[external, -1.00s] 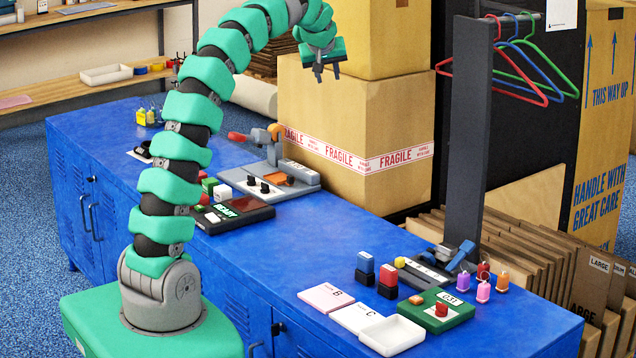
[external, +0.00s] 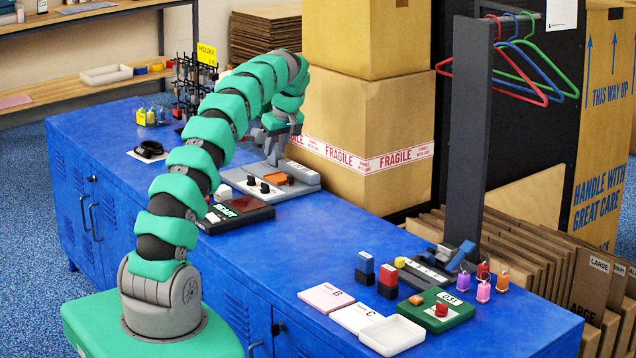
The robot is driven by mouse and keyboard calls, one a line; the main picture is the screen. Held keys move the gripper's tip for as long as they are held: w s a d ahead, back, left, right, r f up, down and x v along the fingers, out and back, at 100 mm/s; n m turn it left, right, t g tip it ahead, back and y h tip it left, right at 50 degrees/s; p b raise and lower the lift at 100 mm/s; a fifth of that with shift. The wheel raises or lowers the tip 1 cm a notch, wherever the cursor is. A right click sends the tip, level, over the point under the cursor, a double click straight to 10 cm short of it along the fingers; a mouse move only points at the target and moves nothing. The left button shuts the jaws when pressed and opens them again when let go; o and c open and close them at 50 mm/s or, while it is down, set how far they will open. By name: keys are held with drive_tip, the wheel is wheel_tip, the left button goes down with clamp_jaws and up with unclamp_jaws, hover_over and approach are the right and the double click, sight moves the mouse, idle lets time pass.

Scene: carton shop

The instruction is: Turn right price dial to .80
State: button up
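A grey machine (external: 300,178) on the blue cabinet top has an orange part and two small black knobs, which look like the price dials. The right knob (external: 265,188) stands just in front of the orange part, and the left knob (external: 251,181) is close beside it. Their settings are too small to read. My gripper (external: 283,130) points down over the back of the grey machine, above and behind the knobs, and looks apart from them. Its fingertips blend with the machine's grey upright part, so their opening is unclear.
A dark box with a green display (external: 238,210) sits in front of the machine. Large cartons with FRAGILE tape (external: 370,130) stand close behind. Stamps, a white tray (external: 392,335) and a green counter box (external: 450,312) are at the right. The cabinet's middle (external: 310,245) is clear.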

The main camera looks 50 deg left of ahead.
sight(266, 184)
drive_tip(key=b+x, duration=0.1)
drive_tip(key=x, duration=1.1)
drive_tip(key=shift+f, duration=0.4)
clamp_jaws()
